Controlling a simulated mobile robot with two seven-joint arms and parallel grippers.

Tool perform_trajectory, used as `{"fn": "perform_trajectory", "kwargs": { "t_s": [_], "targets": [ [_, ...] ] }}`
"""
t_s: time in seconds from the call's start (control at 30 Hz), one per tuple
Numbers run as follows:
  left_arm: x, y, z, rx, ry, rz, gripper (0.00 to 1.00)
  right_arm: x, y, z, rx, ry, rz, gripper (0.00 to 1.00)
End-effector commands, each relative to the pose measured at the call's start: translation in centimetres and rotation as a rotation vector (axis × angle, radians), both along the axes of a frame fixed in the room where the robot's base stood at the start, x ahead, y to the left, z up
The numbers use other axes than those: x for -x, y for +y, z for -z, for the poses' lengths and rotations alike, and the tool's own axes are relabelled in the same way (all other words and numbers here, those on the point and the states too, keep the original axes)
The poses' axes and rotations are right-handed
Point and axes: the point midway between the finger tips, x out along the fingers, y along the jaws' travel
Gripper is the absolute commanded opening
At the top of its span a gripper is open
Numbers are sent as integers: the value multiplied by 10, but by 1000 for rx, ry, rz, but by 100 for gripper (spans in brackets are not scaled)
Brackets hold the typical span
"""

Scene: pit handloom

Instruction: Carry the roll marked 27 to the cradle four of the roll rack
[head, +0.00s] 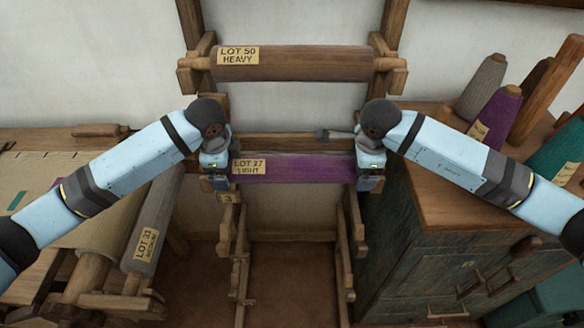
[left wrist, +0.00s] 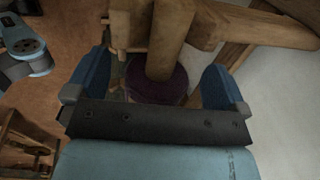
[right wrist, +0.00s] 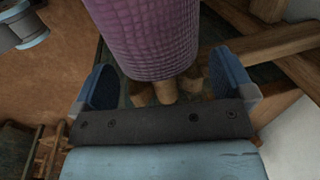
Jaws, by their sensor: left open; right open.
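The purple roll tagged LOT 27 LIGHT (head: 300,169) lies level across the roll rack (head: 240,250), just above a tag marked 3 (head: 229,198). My left gripper (head: 216,178) is at its left end, open. In the left wrist view, the roll's dark end and wooden core (left wrist: 158,78) lie between the spread fingers. My right gripper (head: 370,180) is at its right end, open. The purple roll (right wrist: 150,35) also shows between the open fingers in the right wrist view. Lower cradle arms show below; no tag marked 4 is readable.
A brown roll tagged LOT 50 HEAVY (head: 300,64) rests on the rack above. A grey roll tagged LOT 31 (head: 150,235) is at the left by the loom. A wooden cabinet (head: 450,195) with yarn cones stands close on the right. The space between the lower rack posts is clear.

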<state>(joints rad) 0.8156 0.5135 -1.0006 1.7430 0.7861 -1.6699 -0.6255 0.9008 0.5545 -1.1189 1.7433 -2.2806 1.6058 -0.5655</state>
Motion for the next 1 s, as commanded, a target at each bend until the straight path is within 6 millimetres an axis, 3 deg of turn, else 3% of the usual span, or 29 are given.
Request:
{"fn": "perform_trajectory", "kwargs": {
  "t_s": [0.2,0.5,0.8,0.83,1.0],
  "targets": [
    [-3,0,17,0,1,0,100,-4,0,17,0,0,0,100],
    [-4,0,19,0,0,0,100,-4,0,18,0,-1,0,100],
    [-4,0,18,1,0,0,31,-4,0,18,0,-1,0,31],
    [-4,0,18,1,0,0,27,-4,0,18,0,-1,0,27],
    [-4,0,17,1,-1,0,27,-4,0,17,-1,-2,0,27]
  ]
}}
